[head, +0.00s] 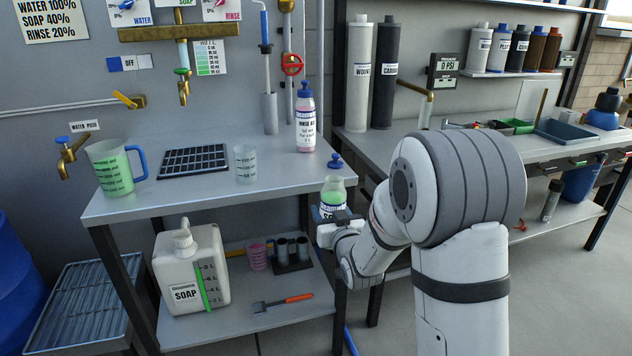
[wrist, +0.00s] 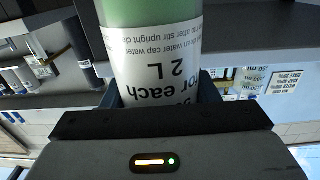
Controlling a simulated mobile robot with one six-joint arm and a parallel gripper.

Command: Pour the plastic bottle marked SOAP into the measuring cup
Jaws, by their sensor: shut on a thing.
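My gripper (head: 336,222) is shut on a plastic bottle (head: 333,190) with green contents and a white label, just off the bench's front right corner. The bottle looks about upright. A small clear measuring cup (head: 245,164) with marks stands upright on the bench, left of my gripper, apparently empty.
On the bench (head: 210,200) stand a pitcher (head: 112,172) with green liquid, a black rack (head: 193,162) and a RINSE AID bottle (head: 305,120). A white SOAP jug (head: 190,268) is on the shelf below. Bench front between pitcher and cup is clear.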

